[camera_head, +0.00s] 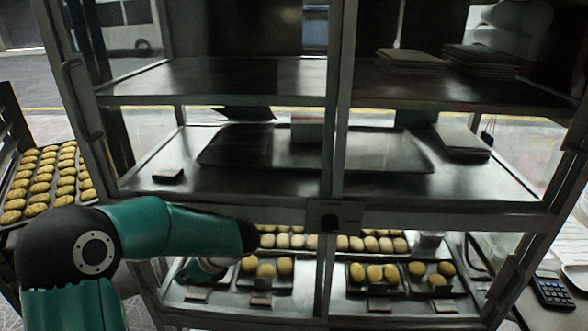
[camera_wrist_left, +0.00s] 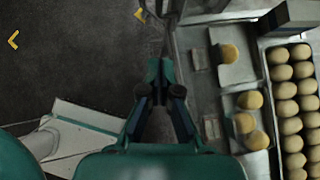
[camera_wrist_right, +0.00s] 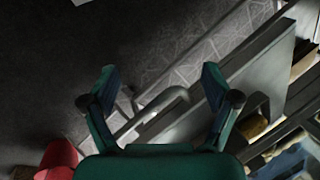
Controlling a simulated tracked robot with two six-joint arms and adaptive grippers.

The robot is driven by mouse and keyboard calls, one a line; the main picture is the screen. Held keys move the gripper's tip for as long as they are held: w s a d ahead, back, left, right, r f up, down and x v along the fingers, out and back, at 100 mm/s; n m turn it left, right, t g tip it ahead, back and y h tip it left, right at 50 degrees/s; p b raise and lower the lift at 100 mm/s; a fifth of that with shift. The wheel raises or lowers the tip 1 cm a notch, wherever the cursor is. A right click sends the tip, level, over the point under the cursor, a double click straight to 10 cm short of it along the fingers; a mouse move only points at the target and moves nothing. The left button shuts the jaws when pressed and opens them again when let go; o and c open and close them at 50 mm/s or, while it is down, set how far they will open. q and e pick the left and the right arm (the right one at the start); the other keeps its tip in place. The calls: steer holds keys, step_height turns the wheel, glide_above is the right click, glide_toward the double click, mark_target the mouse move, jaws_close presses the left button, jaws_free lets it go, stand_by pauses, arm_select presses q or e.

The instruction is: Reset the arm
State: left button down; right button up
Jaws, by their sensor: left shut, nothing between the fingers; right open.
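My left arm (camera_head: 165,226) comes in from the left in the head view and bends in front of the lower part of the glass-fronted cabinet. Part of the left hand shows low, beside the bottom shelf's trays; its fingertips are hard to make out there. In the left wrist view the left gripper (camera_wrist_left: 160,68) is shut and empty, over the dark floor beside the bread trays. In the right wrist view the right gripper (camera_wrist_right: 159,75) is open with nothing between its fingers, above a grey metal handle (camera_wrist_right: 152,115). The right arm does not show in the head view.
The cabinet (camera_head: 338,110) fills most of the head view. Small trays of buns (camera_head: 375,273) stand on its bottom shelf. A rack tray of pastries (camera_head: 45,180) is at the left; a calculator (camera_head: 553,291) lies at the right. A red object (camera_wrist_right: 58,160) shows below the right gripper.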

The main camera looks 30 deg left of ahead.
arm_select(q)
steer(key=s+d+f+n+t+h+p, duration=0.1)
steer(key=d+f+n+h, duration=0.3)
steer(key=d+f, duration=0.4)
steer(key=s+d+f+n+h+p, duration=0.1)
steer(key=s+d+f+n+h, duration=0.3)
steer(key=d, duration=1.1)
steer(key=s+d+f+n+t+h+p, duration=0.1)
steer(key=d+f+n+h, duration=0.3)
steer(key=d+f+n, duration=0.4)
steer(key=s+d+f, duration=0.1)
steer(key=d+f, duration=0.3)
steer(key=f, duration=0.1)
steer(key=shift+s+d+n+t+h+p, duration=0.25)
steer(key=shift+s+n+t+h+p, duration=0.05)
steer(key=shift+n, duration=0.1)
